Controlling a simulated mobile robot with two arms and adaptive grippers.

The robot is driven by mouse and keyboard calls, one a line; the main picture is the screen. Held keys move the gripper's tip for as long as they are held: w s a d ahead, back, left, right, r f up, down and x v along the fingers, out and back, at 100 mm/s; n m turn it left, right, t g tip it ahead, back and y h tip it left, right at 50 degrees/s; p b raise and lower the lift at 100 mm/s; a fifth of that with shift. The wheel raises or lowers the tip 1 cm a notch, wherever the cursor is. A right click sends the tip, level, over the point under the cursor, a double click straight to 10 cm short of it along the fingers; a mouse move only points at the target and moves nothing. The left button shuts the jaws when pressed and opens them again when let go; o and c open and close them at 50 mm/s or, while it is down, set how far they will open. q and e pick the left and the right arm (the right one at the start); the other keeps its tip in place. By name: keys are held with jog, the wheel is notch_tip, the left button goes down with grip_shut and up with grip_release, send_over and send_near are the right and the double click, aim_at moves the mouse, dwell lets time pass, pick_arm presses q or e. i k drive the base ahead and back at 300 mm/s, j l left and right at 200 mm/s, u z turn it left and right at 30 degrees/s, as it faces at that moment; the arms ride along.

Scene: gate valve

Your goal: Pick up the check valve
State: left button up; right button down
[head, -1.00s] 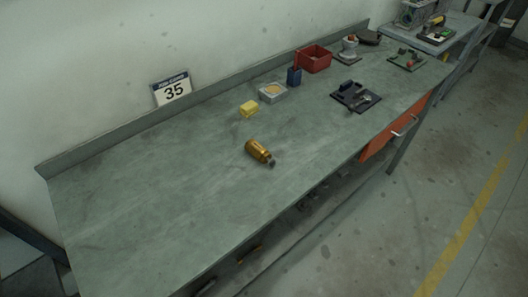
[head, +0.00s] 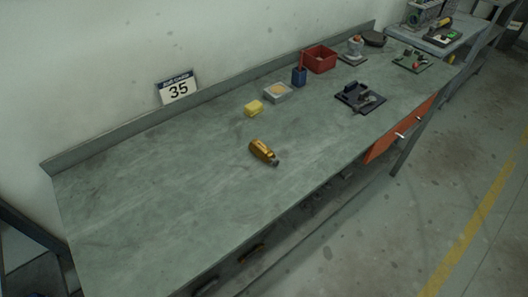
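A brass-coloured cylindrical part with a dark end (head: 263,152), which looks like the check valve, lies on its side on the grey-green workbench (head: 170,190). Its dark end points toward the lower right, toward the bench's front edge. Nothing touches it. Neither of my grippers shows in the head view.
Behind the valve are a yellow block (head: 254,108), a grey tray (head: 277,93), a blue cup (head: 299,76) and a red bin (head: 319,59). A black fixture (head: 360,97) stands to the right. A sign reading 35 (head: 178,88) is at the back. The bench's left part is clear.

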aim_at(256, 146)
jog(key=i+l, duration=0.2)
jog(key=l, duration=0.2)
jog(key=i+l+u, duration=0.2)
jog(key=l+u, duration=0.25)
jog(key=l, duration=0.2)
jog(key=i+l+u, duration=0.2)
jog(key=l, duration=0.15)
jog(key=l+u, duration=0.2)
jog(key=l, duration=0.15)
jog(key=u, duration=0.45)
